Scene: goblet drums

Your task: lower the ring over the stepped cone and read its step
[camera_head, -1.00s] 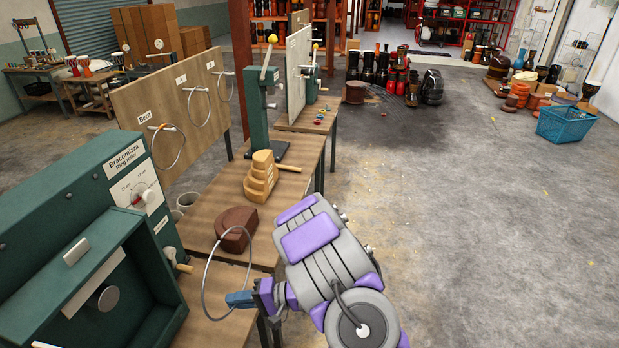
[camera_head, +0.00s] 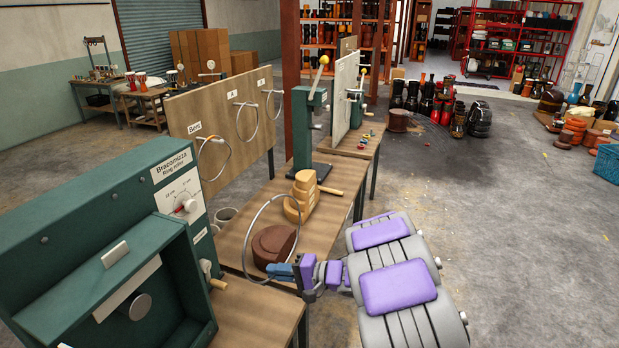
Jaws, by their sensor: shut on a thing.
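My gripper (camera_head: 282,271) is shut on a thin grey metal ring (camera_head: 244,241), holding it by its lower right edge. The ring stands tilted up on edge and overlaps the dark brown block in the picture. The pale wooden stepped cone (camera_head: 303,190) stands on the bench behind it, at the foot of the green press. The ring's upper right edge reaches in front of the cone's left side; I cannot tell whether they touch. The ring does not encircle the cone.
A dark brown rounded block (camera_head: 272,245) sits on the wooden bench (camera_head: 318,234). The green press (camera_head: 308,135) rises behind the cone. The green ring-roller machine (camera_head: 105,225) stands at front left. A board with hanging rings (camera_head: 214,117) stands behind. Open floor lies right.

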